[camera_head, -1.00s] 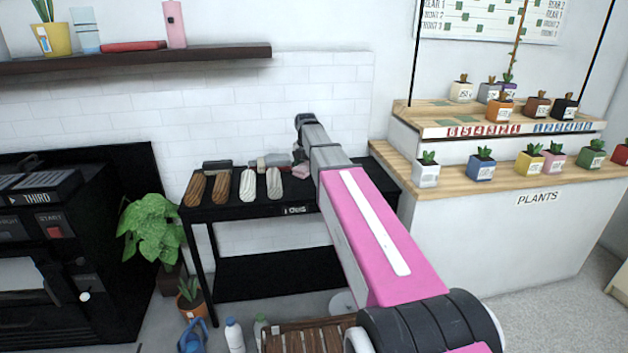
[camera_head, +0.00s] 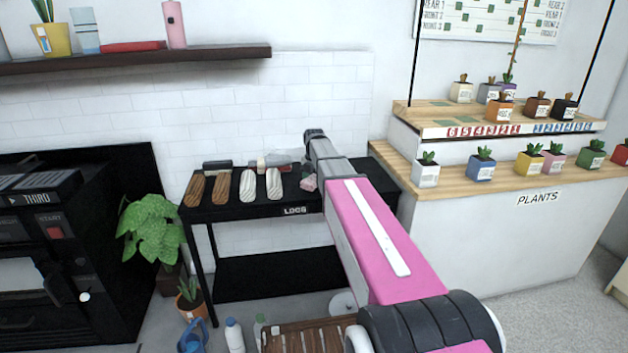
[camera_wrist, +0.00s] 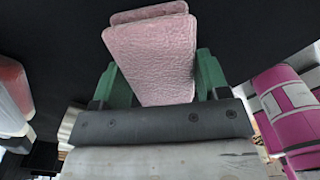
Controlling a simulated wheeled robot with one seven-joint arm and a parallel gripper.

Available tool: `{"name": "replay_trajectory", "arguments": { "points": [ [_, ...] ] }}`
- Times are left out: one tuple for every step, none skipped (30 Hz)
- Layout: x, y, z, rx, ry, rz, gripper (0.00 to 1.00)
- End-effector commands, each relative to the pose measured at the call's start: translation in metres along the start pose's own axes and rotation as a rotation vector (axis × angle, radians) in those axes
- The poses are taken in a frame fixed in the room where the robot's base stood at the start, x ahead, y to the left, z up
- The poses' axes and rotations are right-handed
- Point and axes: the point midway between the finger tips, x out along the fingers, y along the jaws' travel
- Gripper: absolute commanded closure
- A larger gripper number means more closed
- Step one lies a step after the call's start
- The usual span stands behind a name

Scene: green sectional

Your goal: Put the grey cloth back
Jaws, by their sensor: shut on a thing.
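My gripper (camera_wrist: 158,78) is shut on a folded, dusty-pink cloth (camera_wrist: 152,48) with a wrinkled surface, which sits between its green fingers in the wrist view. The cloth looks pinkish rather than plain grey there. In the head view a small pinkish piece of it (camera_head: 309,183) shows beside my arm, over the right part of the black table (camera_head: 240,210). My fingers are hidden behind my arm in the head view. A pale greyish item (camera_head: 284,156) lies at the back of the table; I cannot tell what it is.
Two brown logs (camera_head: 207,189) and two pale logs (camera_head: 260,185) lie on the table's left half, by the LOGS label. A plant counter (camera_head: 500,215) adjoins on the right. A leafy plant (camera_head: 150,232) and a black machine (camera_head: 70,240) stand left.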

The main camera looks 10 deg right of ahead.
Motion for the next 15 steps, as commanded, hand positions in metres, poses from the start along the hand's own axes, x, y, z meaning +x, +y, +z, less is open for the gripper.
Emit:
{"name": "replay_trajectory", "arguments": {
  "points": [
    [0.0007, 0.0001, 0.0, 0.0, 0.0, 0.0, 0.25],
    [0.0005, 0.0, 0.0, 0.0, 0.0, 0.0, 0.15],
    [0.0005, 0.0, 0.0, 0.0, 0.0, 0.0, 0.06],
    [0.0005, 0.0, 0.0, 0.0, 0.0, 0.0, 0.06],
    [0.0005, 0.0001, 0.0, 0.0, 0.0, 0.0, 0.06],
    [0.0005, 0.0001, 0.0, 0.0, 0.0, 0.0, 0.06],
    [0.0005, 0.0001, 0.0, 0.0, 0.0, 0.0, 0.06],
    [0.0005, 0.0001, 0.0, 0.0, 0.0, 0.0, 0.06],
    [0.0005, 0.0001, 0.0, 0.0, 0.0, 0.0, 0.06],
    [0.0004, 0.0001, 0.0, 0.0, 0.0, 0.0, 0.06],
    [0.0002, 0.0001, 0.0, 0.0, 0.0, 0.0, 0.06],
    [-0.0006, 0.0001, 0.0, 0.0, 0.0, 0.0, 0.06],
    [-0.0016, 0.0001, 0.0, 0.0, 0.0, 0.0, 0.06],
    [-0.0031, 0.0001, 0.0001, 0.0, 0.0, 0.0, 0.06],
    [-0.006, 0.0002, 0.0001, 0.0, -0.001, 0.001, 0.06]
  ]
}}
